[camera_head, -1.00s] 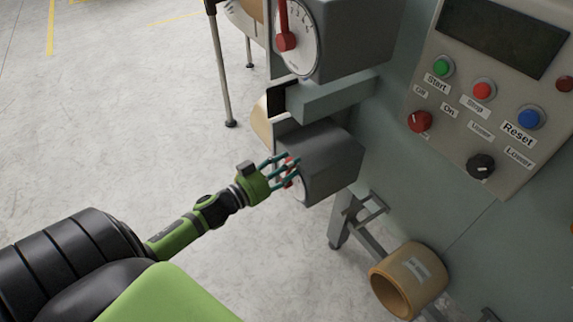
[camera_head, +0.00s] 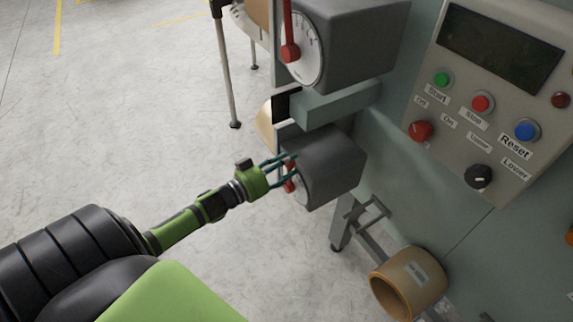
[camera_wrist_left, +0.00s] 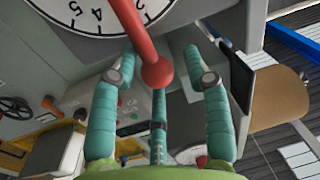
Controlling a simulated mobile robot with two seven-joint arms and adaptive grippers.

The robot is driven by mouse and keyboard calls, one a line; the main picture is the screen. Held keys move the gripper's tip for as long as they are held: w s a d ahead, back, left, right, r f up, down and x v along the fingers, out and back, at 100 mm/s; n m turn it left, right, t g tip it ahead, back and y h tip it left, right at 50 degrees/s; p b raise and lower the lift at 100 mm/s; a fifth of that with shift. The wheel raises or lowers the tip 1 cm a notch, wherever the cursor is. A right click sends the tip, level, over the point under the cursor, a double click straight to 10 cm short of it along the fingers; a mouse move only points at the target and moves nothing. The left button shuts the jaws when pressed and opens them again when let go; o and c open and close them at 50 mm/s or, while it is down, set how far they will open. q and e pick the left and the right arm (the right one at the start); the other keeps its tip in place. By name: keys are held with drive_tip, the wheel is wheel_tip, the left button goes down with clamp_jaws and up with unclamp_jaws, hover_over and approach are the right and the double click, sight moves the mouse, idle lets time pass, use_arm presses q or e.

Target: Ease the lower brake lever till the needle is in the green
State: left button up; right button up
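The lower brake unit is a grey box (camera_head: 332,168) on the machine's side, and its red lever (camera_head: 290,183) shows in part between my fingers. My left gripper (camera_head: 284,170) is in front of its dial face. In the left wrist view the red lever's ball end (camera_wrist_left: 157,74) sits between the teal fingers of my left gripper (camera_wrist_left: 160,62), with gaps at both sides, so the gripper looks open. The white dial (camera_wrist_left: 98,16) behind the lever shows some numbers. No needle reading or green zone can be made out. My right gripper is out of view.
An upper grey box (camera_head: 355,45) has its own dial and red lever (camera_head: 290,50) above. A control panel (camera_head: 500,90) with buttons and knobs stands at the right. A tan roll (camera_head: 408,282) sticks out below. The floor at the left is clear.

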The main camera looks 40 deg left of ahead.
use_arm(q)
drive_tip(key=shift+f, duration=0.1)
drive_tip(key=shift+s, duration=0.1)
drive_tip(key=v, duration=1.1)
drive_tip(key=shift+s+a, duration=0.2)
drive_tip(key=shift+s, duration=0.15)
idle(1.1)
